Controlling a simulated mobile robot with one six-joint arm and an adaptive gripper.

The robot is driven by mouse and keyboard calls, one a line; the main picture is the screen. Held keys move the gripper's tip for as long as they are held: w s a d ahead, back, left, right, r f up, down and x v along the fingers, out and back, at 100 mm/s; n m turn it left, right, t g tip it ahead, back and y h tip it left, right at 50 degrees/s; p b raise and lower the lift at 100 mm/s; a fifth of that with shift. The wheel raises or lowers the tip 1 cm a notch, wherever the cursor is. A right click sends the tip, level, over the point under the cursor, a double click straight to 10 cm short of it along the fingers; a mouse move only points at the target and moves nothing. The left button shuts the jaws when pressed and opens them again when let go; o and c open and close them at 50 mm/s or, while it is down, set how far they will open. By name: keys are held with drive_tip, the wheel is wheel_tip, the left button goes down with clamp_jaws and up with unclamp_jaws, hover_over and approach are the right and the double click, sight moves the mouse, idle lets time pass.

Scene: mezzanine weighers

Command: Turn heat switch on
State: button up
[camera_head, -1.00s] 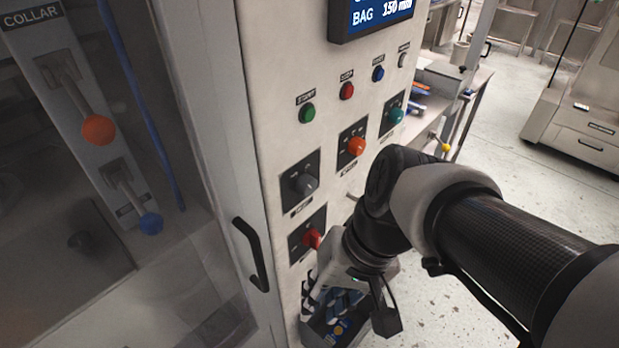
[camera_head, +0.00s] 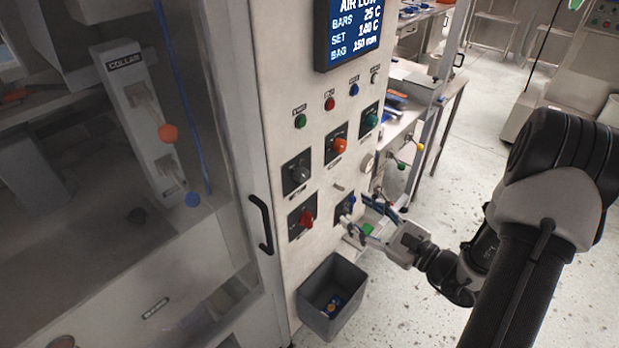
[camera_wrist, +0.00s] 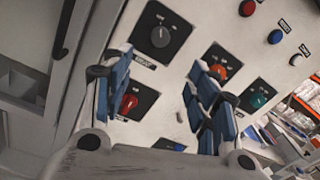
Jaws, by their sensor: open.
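The panel (camera_head: 282,125) carries several rotary switches on black plates; their labels are too small to read, so I cannot tell which is heat. A red knob (camera_head: 307,219) is at lower left, a grey knob (camera_head: 298,173) above it, an orange knob (camera_head: 340,146) and a teal knob (camera_head: 371,120) up and right. A blue knob (camera_head: 351,200) is at lower right. My gripper (camera_head: 362,220) is open and empty, its fingers near the blue knob. In the wrist view, the red knob (camera_wrist: 128,104) shows beside the left finger, partly covered.
A screen (camera_head: 350,30) reads "AIR LOW", bars 25 C, set 140 C. Several coloured buttons sit below it. A grey bin (camera_head: 332,295) is under the switches. A black door handle (camera_head: 262,224) sticks out at left. Open floor (camera_head: 450,180) lies right of the panel.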

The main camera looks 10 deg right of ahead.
sight(304, 177)
drive_tip(key=x, duration=1.7)
drive_tip(key=shift+w+a+b, duration=0.1)
drive_tip(key=shift+w+b, duration=0.2)
drive_tip(key=shift+c, duration=0.6)
drive_tip(key=c, duration=0.9)
